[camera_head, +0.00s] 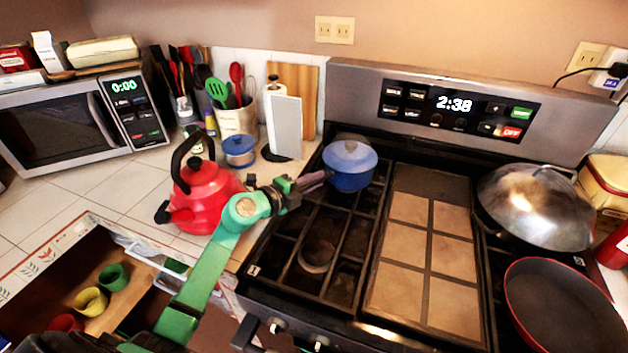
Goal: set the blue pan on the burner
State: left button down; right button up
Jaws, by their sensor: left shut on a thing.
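The blue pan (350,168) is at the back left of the stove, over the rear left grate. Its handle (312,180) points left toward my gripper. My left gripper (297,186) is shut on the handle. My green left arm reaches up from the bottom of the view. The front left burner (317,256) is bare under its grate. The rear left burner is hidden by the pan. I cannot tell whether the pan touches the grate. My right gripper is not in view.
A red kettle (205,195) stands on the counter just left of my arm. A griddle (400,262) fills the stove's middle. A domed wok (535,205) and a red-rimmed pan (562,312) are on the right. An open drawer (130,300) holds several cups.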

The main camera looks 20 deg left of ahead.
pick_arm(q)
jog(key=c, duration=0.7)
grip_release()
jog(key=shift+c, duration=0.2)
jog(key=shift+s+f, duration=0.1)
jog(key=shift+f, duration=0.1)
jog(key=b+v, duration=0.2)
jog(key=v, duration=1.2)
jog(key=shift+s+a+r, duration=0.1)
jog(key=shift+s+r, duration=0.1)
jog(key=shift+s, duration=0.05)
